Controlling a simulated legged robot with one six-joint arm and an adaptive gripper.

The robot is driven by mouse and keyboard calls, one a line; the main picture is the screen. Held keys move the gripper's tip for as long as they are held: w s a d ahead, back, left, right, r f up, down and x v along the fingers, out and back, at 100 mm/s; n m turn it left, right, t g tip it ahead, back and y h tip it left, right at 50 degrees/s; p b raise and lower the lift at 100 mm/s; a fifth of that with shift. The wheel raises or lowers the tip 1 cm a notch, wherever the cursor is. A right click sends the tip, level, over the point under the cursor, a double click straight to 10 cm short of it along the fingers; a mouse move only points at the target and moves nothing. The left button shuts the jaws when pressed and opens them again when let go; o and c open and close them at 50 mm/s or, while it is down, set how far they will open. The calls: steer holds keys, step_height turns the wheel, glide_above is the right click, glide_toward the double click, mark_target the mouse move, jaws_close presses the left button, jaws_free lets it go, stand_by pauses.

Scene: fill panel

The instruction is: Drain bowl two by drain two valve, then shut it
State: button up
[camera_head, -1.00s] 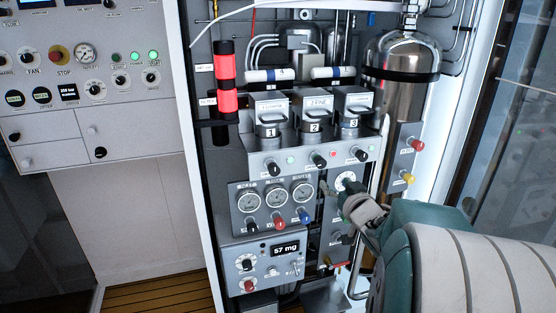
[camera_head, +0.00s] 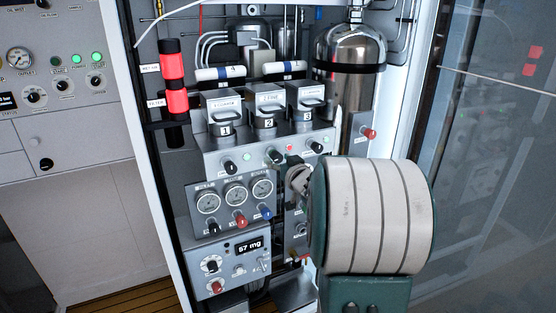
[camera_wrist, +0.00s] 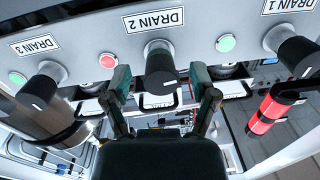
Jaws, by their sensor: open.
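The drain two valve is a dark knob (camera_head: 275,157) on the grey front strip, below the unit marked 2 (camera_head: 267,105). The bowl is not clearly visible in that unit. In the wrist view the knob (camera_wrist: 160,68) sits under the DRAIN 2 label (camera_wrist: 154,20), its white mark pointing down in the picture. My gripper (camera_wrist: 159,84) is open and empty, with one green-grey finger on each side of the knob in the picture. I cannot tell how far short of it the tips are. In the head view my arm hides most of the gripper.
Drain one (camera_wrist: 296,55) and drain three (camera_wrist: 44,83) knobs flank it. A red lamp (camera_wrist: 107,61) is beside drain two; green lamps are beside the others. Gauges (camera_head: 235,195) and a display reading 57 mg (camera_head: 249,245) are below. A steel cylinder (camera_head: 350,55) stands right.

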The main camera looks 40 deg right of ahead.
steer(key=shift+w, duration=0.1)
jaws_close()
steer(key=shift+m, duration=0.3)
steer(key=m, duration=0.4)
steer(key=shift+m, duration=0.3)
steer(key=m, duration=0.4)
steer(key=shift+a+r+m, duration=0.1)
steer(key=shift+m, duration=0.3)
steer(key=m, duration=0.5)
steer(key=shift+m+t+h, duration=0.3)
steer(key=shift+h, duration=0.1)
steer(key=m, duration=0.4)
steer(key=shift+m, duration=0.4)
